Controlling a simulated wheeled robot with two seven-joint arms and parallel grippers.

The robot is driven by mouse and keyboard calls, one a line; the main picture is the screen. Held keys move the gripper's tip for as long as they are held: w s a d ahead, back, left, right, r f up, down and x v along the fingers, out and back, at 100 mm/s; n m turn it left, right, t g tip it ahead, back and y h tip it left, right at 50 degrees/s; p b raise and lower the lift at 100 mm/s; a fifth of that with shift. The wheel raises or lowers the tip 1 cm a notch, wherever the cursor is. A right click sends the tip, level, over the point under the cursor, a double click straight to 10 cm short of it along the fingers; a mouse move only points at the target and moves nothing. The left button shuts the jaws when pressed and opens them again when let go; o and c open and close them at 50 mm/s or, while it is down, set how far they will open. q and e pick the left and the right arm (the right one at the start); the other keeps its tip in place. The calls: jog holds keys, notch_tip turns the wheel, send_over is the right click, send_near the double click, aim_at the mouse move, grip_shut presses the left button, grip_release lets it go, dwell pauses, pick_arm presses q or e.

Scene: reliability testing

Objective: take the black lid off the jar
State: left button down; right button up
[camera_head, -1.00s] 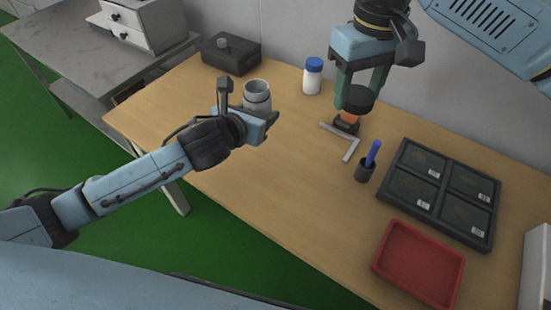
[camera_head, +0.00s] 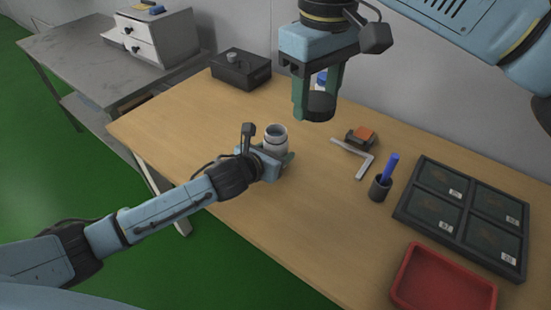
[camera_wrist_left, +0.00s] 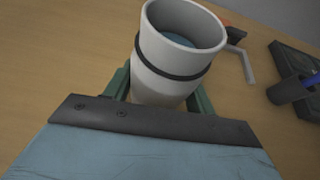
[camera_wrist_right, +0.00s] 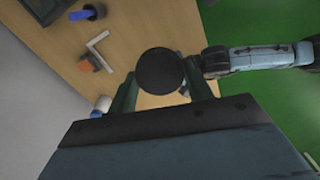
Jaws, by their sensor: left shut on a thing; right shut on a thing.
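The white jar (camera_head: 275,139) with a dark band stands open at its top in my left gripper (camera_head: 277,165). In the left wrist view the jar (camera_wrist_left: 165,80) is upright between the fingers and its open mouth shows. My left gripper is shut on the jar's lower part. The black lid (camera_head: 319,106) is off the jar, held in the air between the green fingers of my right gripper (camera_head: 318,100), up and to the right of the jar. In the right wrist view the round lid (camera_wrist_right: 160,71) shows between the fingertips.
A metal square (camera_head: 360,162), an orange-topped block (camera_head: 361,137) and a dark cup (camera_head: 380,188) with a blue pen lie to the right. A dark divided tray (camera_head: 440,235) and a red tray (camera_head: 400,288) are further right. A blue-capped bottle is mostly hidden behind my right gripper. Bare wood lies before the square.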

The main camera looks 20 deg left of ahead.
pick_arm(q)
jog(key=shift+f, duration=0.6)
jog(key=shift+f, duration=0.15)
jog(key=c, duration=0.5)
grip_release()
